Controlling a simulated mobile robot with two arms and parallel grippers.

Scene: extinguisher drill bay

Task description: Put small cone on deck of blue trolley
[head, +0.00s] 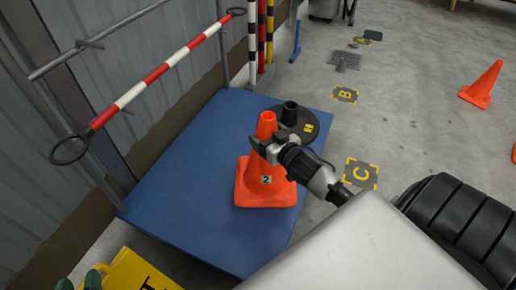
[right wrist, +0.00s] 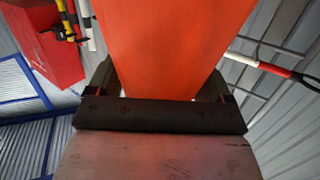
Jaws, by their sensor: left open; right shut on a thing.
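The small orange cone (head: 250,184), marked 2, is upright over the blue trolley deck (head: 180,165), inside its edges. I cannot tell for sure whether its base touches the deck. My right gripper (head: 266,143) is shut on the cone's upper part. In the right wrist view the cone's orange side (right wrist: 180,50) fills the space between the fingers. My left gripper (head: 79,281) is open at the bottom left corner, mostly cut off, beside a yellow panel (head: 130,270).
A black round base with a short post (head: 310,124) stands at the deck's far right corner, close behind the cone. A red-and-white bar (head: 165,68) with ring ends runs along the trolley's left side. Another orange cone (head: 482,84) stands on the floor. The deck's near left is clear.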

